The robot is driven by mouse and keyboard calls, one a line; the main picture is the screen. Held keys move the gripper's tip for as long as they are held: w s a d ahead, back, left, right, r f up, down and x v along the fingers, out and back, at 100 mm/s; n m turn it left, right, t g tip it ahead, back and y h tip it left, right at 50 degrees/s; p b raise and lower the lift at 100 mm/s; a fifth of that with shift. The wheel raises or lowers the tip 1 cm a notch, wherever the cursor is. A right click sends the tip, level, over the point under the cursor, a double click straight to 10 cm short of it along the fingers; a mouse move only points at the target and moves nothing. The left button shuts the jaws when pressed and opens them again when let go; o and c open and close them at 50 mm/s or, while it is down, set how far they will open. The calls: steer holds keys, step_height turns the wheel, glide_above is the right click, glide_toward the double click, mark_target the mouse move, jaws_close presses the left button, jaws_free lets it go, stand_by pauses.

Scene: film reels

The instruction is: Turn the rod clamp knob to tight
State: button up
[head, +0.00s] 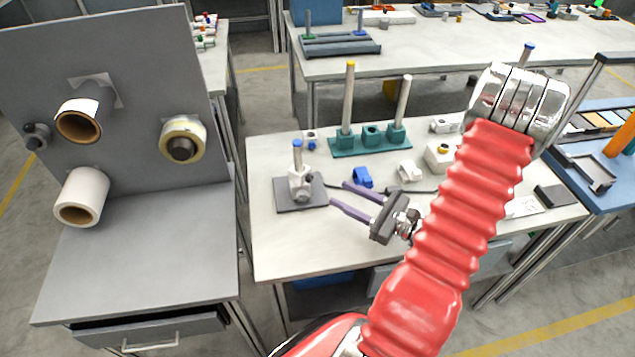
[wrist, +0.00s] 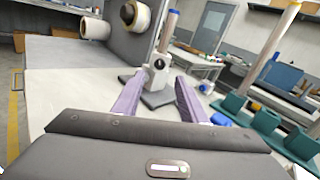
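The rod clamp (head: 296,181) is a pale block on an upright rod with a blue top (head: 297,144). The rod stands on a dark grey base plate (head: 287,203) at the left of the middle table. In the wrist view the clamp (wrist: 154,80) faces me, with a round dark knob (wrist: 159,64) bearing a light mark. My gripper (head: 340,194) is open, with two purple fingers pointing left at the clamp. In the wrist view its fingertips (wrist: 160,76) flank the clamp from in front, apparently short of the knob.
A blue clamp piece (head: 362,177) lies just behind the fingers. A teal rack (head: 368,145) with tall rods stands at the table's back. White blocks (head: 410,170) lie to the right. A grey panel with rolls (head: 130,130) stands on the left bench. The table front is clear.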

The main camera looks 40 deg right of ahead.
mark_target(311, 179)
steer(key=shift+x, duration=4.55)
steer(key=shift+c, duration=0.6)
jaws_close()
